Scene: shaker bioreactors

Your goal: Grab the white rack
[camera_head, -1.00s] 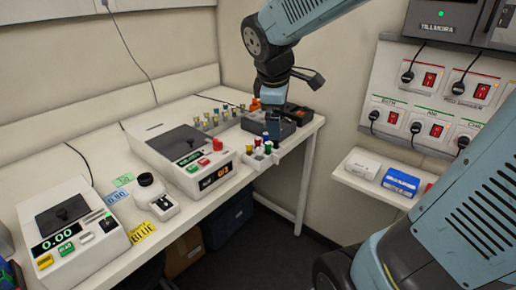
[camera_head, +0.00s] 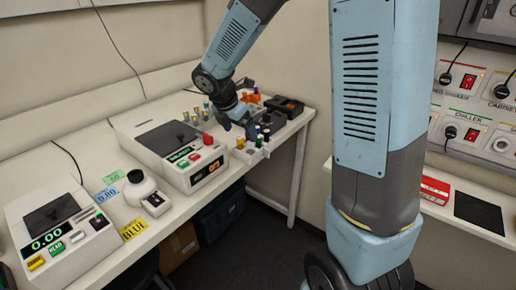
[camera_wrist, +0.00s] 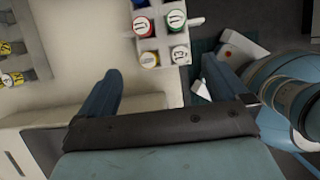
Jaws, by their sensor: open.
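The white rack (camera_head: 250,155) stands at the front edge of the bench in the head view, holding small vials with coloured caps. In the wrist view the white rack (camera_wrist: 163,45) is at top centre, with green, red and white numbered caps showing; its far part is cut off by the picture edge. My gripper (camera_wrist: 158,85) is open, its two dark fingers pointing toward the rack, one on either side of its line. Nothing is between the fingers. In the head view my gripper (camera_head: 240,118) is just above and behind the rack, partly hidden by vials.
A white instrument (camera_head: 165,145) with a display stands left of the rack. Several yellow-capped vials (camera_head: 195,112) stand behind it, also at left in the wrist view. A dark block (camera_head: 285,105) lies to the right.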

